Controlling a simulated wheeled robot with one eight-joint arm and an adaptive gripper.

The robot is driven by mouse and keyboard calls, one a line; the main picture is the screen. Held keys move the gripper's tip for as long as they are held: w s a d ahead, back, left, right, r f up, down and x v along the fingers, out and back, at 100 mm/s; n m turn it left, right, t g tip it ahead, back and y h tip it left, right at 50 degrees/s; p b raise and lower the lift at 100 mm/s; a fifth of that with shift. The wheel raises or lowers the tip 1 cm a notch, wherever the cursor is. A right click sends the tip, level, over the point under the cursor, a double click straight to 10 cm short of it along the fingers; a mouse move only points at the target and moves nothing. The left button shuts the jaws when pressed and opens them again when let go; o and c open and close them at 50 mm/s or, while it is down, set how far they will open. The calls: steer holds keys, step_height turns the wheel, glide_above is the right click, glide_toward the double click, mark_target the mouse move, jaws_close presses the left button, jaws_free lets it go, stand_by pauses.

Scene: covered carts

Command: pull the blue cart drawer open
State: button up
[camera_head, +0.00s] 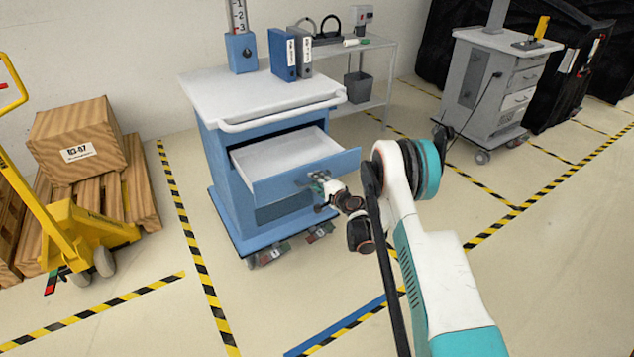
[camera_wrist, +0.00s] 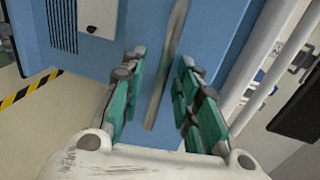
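The blue cart (camera_head: 228,172) stands left of centre in the head view. Its drawer (camera_head: 308,177) is pulled out, and the pale, empty inside shows. My gripper (camera_head: 320,180) is at the drawer's front. In the wrist view, the drawer's grey bar handle (camera_wrist: 168,62) runs between the green fingers of my gripper (camera_wrist: 162,80). The fingers stand apart on both sides of the bar, with a visible gap on each side. The gripper covers the handle in the head view.
Blue and grey binders (camera_head: 284,55) stand on the cart top. A grey cart (camera_head: 492,85) is at the back right. A yellow pallet jack (camera_head: 90,232) and a wooden box (camera_head: 78,140) are on the left.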

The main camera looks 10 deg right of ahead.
steer(key=v, duration=0.7)
steer(key=shift+s+d, duration=0.1)
steer(key=s+a+r+n+g, duration=0.1)
steer(key=s+a+r+n, duration=0.15)
steer(key=r, duration=0.45)
steer(key=s+a+r+n+g, duration=0.1)
steer(key=s+r+n, duration=0.15)
steer(key=r, duration=0.55)
steer(key=s+a+r+n+g, duration=0.1)
steer(key=s+a+r, duration=0.15)
steer(key=r, duration=0.45)
steer(key=s+a+r+n+g+h, duration=0.1)
steer(key=s+r+n, duration=0.1)
steer(key=s+r, duration=0.35)
steer(key=s+r+n+g, duration=0.1)
steer(key=s+r+n, duration=0.1)
steer(key=s, duration=0.6)
steer(key=s+d+n+g+h, duration=0.2)
steer(key=s+n+g+h, duration=0.1)
steer(key=s, duration=2.3)
steer(key=shift+s+d+f+n+h, duration=0.35)
steer(key=shift+s+d+n+h, duration=0.05)
steer(key=shift+n, duration=0.3)
